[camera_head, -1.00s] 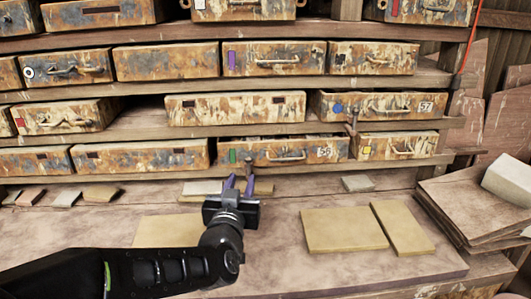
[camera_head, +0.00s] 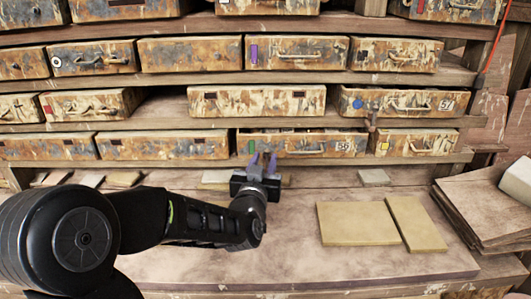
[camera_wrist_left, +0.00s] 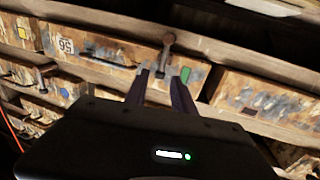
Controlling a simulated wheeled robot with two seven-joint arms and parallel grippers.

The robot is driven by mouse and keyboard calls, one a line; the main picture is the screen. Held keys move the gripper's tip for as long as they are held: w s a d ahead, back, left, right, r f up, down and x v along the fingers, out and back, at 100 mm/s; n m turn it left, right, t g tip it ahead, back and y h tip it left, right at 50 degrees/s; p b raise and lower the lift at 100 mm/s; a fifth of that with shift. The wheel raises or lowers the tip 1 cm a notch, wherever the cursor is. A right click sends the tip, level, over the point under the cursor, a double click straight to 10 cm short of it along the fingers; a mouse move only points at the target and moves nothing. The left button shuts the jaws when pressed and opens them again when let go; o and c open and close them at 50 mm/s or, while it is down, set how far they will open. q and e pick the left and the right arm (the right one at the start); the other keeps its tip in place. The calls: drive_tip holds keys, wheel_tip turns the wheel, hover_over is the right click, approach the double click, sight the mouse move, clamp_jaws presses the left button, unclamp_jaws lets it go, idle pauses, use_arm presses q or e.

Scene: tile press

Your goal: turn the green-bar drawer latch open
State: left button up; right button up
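The green-bar drawer (camera_head: 318,144) is a rusty, paint-worn drawer in the lowest row, marked 56, with a green bar at its left end. Its front also shows in the left wrist view (camera_wrist_left: 108,53), where the picture is turned over. The drawer latch (camera_wrist_left: 168,42) is a dark metal piece with a rounded end beside the green bar (camera_wrist_left: 186,75). My left gripper (camera_head: 263,162) is in front of the drawer's left part, its purple fingers apart. In the wrist view its fingertips (camera_wrist_left: 161,72) stand around the latch's narrow end; contact cannot be told. My right gripper is out of view.
A yellow-marked drawer (camera_head: 415,143) is to the right, and the 57 drawer (camera_head: 400,103) with its own latch (camera_head: 373,121) is above. Tan tiles (camera_head: 357,223) lie on the bench (camera_head: 290,235). Stacked slabs (camera_head: 485,208) stand at the right.

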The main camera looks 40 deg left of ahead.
use_arm(q)
drive_tip(key=shift+x, duration=1.1)
drive_tip(key=shift+c, duration=0.2)
clamp_jaws()
